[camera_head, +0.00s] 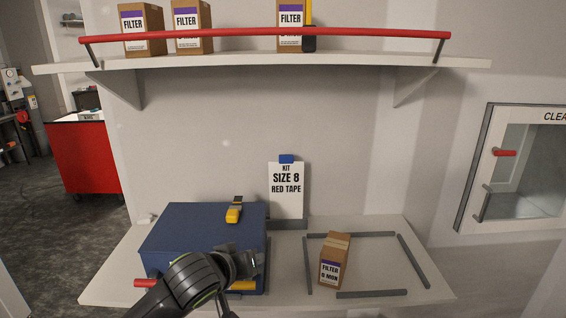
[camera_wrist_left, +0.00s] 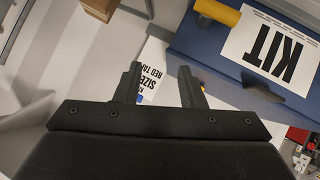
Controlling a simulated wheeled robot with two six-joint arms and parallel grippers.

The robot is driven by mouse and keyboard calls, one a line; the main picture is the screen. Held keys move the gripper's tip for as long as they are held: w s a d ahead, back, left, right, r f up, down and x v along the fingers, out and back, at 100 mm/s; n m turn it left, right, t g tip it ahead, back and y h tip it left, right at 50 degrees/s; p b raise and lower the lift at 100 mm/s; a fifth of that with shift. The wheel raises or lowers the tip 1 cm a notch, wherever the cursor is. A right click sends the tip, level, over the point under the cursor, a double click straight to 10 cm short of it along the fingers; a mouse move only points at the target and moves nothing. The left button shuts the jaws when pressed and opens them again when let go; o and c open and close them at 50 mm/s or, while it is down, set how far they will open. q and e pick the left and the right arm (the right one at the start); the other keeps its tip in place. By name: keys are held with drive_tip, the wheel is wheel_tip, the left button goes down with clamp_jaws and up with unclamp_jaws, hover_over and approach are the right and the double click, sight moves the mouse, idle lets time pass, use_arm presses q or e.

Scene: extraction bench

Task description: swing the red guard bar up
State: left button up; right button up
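The red guard bar (camera_head: 265,33) runs level across the front of the upper shelf (camera_head: 270,60), in front of the filter boxes. A short dark arm holds it at each end. My left gripper (camera_head: 245,264) is low in the head view, in front of the blue case (camera_head: 200,225) and well below the bar. In the left wrist view, the left gripper (camera_wrist_left: 160,85) has its two fingers apart with nothing held between them. The bar does not show in the wrist view. My right gripper is not in view.
Filter boxes (camera_head: 142,30) stand on the shelf behind the bar. A yellow-and-black tool (camera_head: 235,210) lies on the blue case. A kit card (camera_head: 286,190) stands at the wall. One filter box (camera_head: 334,260) sits inside grey strips on the bench. The space between bench and shelf is clear.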

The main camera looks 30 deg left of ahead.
use_arm(q)
drive_tip(key=w+a+r+n+t, duration=0.2)
drive_tip(key=w+r+n+t, duration=0.15)
drive_tip(key=r, duration=0.95)
drive_tip(key=n+t+y, duration=0.1)
drive_tip(key=n+t, duration=0.4)
drive_tip(key=n, duration=0.3)
approach(261, 32)
drive_tip(key=p+x, duration=1)
drive_tip(key=shift+r, duration=0.1)
drive_tip(key=shift+w+p, duration=0.3)
drive_tip(key=shift+w, duration=0.15)
drive_tip(key=shift+a, duration=0.1)
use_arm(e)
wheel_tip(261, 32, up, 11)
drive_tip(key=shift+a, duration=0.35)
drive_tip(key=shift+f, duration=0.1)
use_arm(q)
clamp_jaws()
